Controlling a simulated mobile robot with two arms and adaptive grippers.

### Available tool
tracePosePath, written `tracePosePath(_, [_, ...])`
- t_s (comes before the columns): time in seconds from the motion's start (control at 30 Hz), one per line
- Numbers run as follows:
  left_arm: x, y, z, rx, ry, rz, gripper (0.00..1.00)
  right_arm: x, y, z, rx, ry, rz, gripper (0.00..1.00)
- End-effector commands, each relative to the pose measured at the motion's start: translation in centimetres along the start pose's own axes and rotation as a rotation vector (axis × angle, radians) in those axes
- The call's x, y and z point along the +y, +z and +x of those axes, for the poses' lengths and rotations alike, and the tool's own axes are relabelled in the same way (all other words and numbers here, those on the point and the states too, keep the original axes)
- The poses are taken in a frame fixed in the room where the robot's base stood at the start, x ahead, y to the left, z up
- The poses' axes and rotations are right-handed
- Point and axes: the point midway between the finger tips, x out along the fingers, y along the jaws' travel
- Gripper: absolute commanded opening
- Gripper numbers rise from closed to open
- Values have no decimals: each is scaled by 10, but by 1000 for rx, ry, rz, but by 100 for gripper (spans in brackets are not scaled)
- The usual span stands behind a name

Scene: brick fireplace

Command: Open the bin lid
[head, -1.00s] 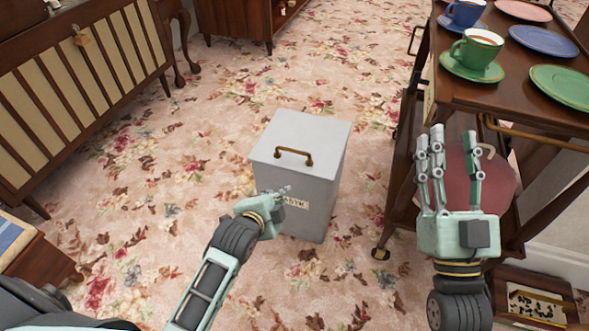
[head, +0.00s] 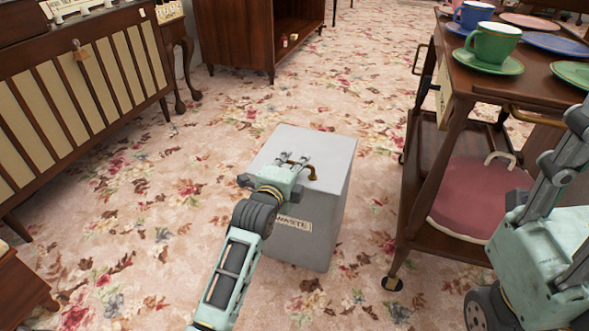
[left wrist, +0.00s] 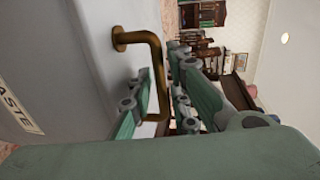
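The grey bin (head: 305,252) stands on the carpet with its lid (head: 325,148) down and a WASTE label on its front. A brass handle (head: 311,172) is on the lid; it shows large in the left wrist view (left wrist: 158,75). My left gripper (head: 293,161) is over the lid at the handle, hiding its left part. In the left wrist view its fingers (left wrist: 158,100) are apart, with the handle between them; I cannot tell whether they touch it. My right gripper (head: 575,195) is at the right edge, partly cut off, with fingers apart and nothing seen in it.
A wooden trolley (head: 455,95) with cups and plates stands right of the bin, a red cushion-like thing (head: 475,195) on its lower shelf. A slatted cabinet (head: 85,95) is at the left. Open carpet (head: 150,210) lies left of the bin.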

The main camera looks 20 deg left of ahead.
Motion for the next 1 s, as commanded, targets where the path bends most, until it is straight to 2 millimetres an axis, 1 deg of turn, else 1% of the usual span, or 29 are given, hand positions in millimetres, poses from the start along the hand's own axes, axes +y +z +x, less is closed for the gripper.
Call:
tracePosePath(0.1, [0, 0, 4, 0, 1, 0, 17, 0, -1, 1, 9, -3, -1, 40])
tracePosePath(0.3, [0, 0, 4, 0, 1, 0, 17, 0, -1, 2, 8, -3, -1, 40])
tracePosePath(0.37, [0, 0, 4, 0, 1, 0, 13, 0, -1, 2, 8, -3, -1, 40])
tracePosePath(0.5, [0, 0, 4, 0, 1, -1, 0, 0, -1, 2, 8, -3, -1, 40])
tracePosePath(1.0, [1, 0, 4, 0, 3, -1, 0, 0, -1, 2, 8, -3, -1, 40])
